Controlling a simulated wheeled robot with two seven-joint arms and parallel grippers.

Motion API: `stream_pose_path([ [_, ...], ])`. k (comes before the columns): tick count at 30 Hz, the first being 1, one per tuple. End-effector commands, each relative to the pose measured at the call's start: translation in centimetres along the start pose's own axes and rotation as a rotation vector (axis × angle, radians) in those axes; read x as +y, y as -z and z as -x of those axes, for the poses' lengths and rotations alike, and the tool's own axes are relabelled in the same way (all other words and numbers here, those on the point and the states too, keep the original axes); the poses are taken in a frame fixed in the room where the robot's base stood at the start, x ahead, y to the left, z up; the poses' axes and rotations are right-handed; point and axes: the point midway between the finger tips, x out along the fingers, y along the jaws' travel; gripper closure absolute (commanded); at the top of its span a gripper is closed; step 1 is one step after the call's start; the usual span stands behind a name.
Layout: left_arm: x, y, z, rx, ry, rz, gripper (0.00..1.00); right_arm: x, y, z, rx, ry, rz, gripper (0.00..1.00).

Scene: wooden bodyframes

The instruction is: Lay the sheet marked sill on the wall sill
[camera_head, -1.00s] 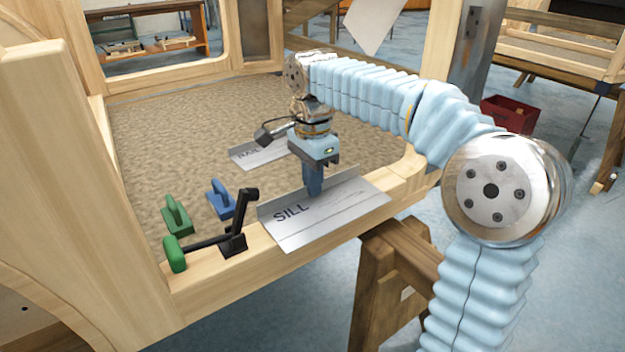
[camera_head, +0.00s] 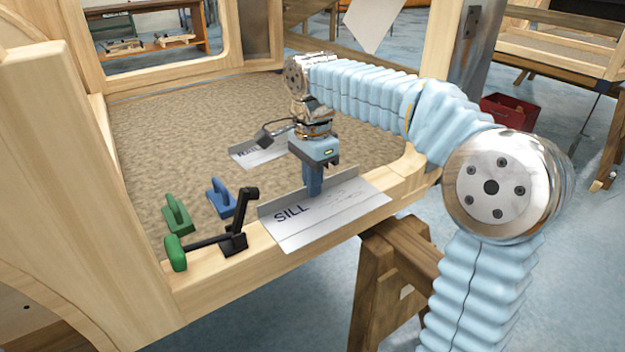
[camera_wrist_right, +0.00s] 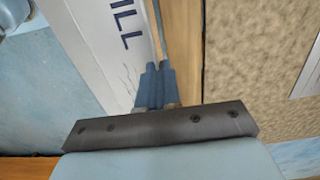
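The grey sheet marked SILL (camera_head: 335,217) lies flat or nearly flat over the front wooden beam, the wall sill (camera_head: 225,277), with its raised flange at the back. It also shows in the right wrist view (camera_wrist_right: 100,38). My right gripper (camera_head: 314,190) points down at the flange. In the right wrist view its blue fingers (camera_wrist_right: 155,80) are close together on the flange line. Their tips are partly hidden, and whether the sheet fully touches the beam is not clear. My left gripper is not in view.
A second sheet marked RAIL (camera_head: 255,155) lies on the tan panel (camera_head: 150,140) behind. A black toggle clamp with a green handle (camera_head: 176,253) stands on the beam left of the sheet. Green (camera_head: 177,215) and blue (camera_head: 222,198) handled tools lie behind it.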

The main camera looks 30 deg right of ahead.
Motion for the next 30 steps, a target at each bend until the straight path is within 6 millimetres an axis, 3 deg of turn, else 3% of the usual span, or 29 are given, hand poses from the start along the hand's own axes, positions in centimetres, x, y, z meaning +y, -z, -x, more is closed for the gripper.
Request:
stream_pose_path([
  [4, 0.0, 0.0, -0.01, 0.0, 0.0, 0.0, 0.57, 0.0, 0.0, 0.03, 0.0, 0.001, 0.0, 1.0],
  [11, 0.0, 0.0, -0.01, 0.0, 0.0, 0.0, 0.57, 0.0, 0.0, 0.02, 0.0, 0.001, 0.0, 0.68],
  [17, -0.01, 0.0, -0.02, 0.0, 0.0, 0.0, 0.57, 0.0, 0.0, -0.03, 0.0, 0.0, 0.0, 0.66],
  [23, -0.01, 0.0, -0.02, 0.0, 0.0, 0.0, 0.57, 0.0, 0.0, -0.02, 0.0, 0.0, 0.0, 0.38],
  [30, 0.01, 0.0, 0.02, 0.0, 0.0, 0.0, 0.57, 0.0, 0.0, 0.03, 0.0, 0.0, 0.0, 0.38],
])
